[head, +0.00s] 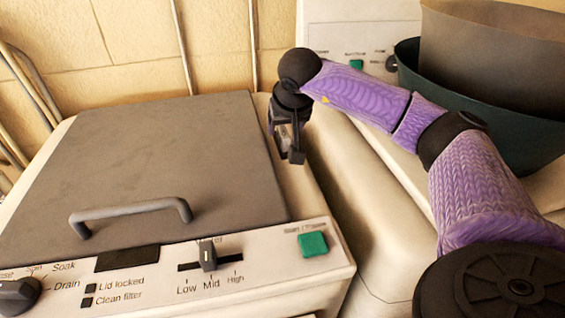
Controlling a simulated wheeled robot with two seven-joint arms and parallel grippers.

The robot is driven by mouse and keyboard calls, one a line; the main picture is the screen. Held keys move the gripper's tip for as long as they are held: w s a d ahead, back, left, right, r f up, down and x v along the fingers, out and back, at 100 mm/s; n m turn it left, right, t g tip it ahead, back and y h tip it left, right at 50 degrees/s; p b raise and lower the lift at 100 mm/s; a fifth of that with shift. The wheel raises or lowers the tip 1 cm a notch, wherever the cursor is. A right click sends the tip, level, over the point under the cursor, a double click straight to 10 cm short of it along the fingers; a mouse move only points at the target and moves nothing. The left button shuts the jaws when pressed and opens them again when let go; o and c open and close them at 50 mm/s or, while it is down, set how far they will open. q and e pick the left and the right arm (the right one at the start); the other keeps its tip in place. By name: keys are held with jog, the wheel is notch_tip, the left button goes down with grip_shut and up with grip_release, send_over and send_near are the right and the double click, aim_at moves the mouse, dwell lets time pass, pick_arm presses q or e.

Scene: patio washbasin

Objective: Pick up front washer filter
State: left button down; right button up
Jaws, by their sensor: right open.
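The front washer (255,215) fills the left and middle of the head view, with its grey lid (150,165) shut. My right gripper (286,143) is open and points down beside the lid's right edge, over the washer's right side. A small pale grey patch shows between its dark fingers. I cannot tell whether this is the filter or part of the washer top. No filter can be clearly made out elsewhere. My left gripper is out of view.
The lid has a grey handle (130,212). The front panel carries a knob (18,296), a slider (208,256) and a green button (313,244). Behind at right stand a second white machine (355,25) and a dark green tub (520,140). A tiled wall (130,45) with pipes is behind.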

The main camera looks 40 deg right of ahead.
jog(key=shift+x, duration=1.15)
jog(key=shift+r, duration=0.1)
grip_shut()
jog(key=shift+a, duration=0.1)
